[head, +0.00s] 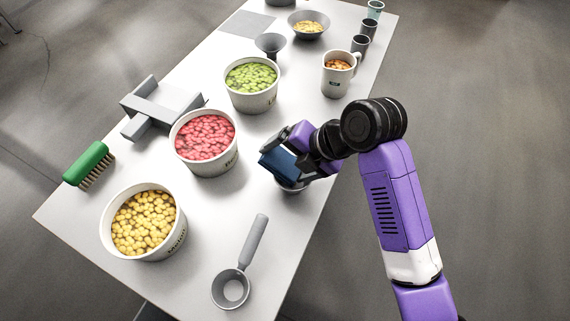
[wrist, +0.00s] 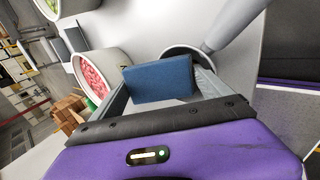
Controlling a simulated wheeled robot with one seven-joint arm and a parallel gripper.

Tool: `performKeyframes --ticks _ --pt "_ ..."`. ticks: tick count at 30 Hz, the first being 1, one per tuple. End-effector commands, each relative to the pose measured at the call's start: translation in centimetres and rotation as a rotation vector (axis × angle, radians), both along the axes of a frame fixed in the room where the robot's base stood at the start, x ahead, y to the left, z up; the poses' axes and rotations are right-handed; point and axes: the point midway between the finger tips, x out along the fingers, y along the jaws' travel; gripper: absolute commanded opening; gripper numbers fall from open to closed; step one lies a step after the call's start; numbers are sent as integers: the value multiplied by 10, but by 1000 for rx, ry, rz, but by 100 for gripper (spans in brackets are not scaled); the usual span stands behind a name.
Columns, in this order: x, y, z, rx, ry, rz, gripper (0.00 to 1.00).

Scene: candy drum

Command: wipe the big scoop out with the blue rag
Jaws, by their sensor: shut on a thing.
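My gripper (head: 283,158) is shut on the blue rag (head: 282,166), a folded dark blue block that also shows between the fingers in the wrist view (wrist: 160,80). The rag is over or at a grey round scoop bowl (head: 293,187) near the table's right edge. In the wrist view this scoop's bowl (wrist: 187,50) lies just beyond the rag, with its handle running to the upper right. I cannot tell whether the rag touches it. Another grey scoop (head: 232,286) lies at the front with its handle pointing away. Which scoop is bigger is unclear.
Tubs of yellow (head: 173,241), red (head: 228,163) and green (head: 264,103) candy stand left of my gripper. A green brush (head: 86,160) and a grey metal stand (head: 162,105) are on the left side. A mug (head: 337,80) and a funnel (head: 270,43) stand farther back.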

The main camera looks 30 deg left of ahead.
Motion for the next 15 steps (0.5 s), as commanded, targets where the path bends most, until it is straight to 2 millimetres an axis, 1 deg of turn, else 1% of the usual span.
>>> performKeyframes --ticks 1,5,12,15 --pt "1 -2 -5 -8 3 -3 48" --pt "-2 -2 -4 -8 2 -3 48" --pt "-17 -2 -4 -7 5 0 48" --pt "-18 -2 -4 -8 5 0 48"
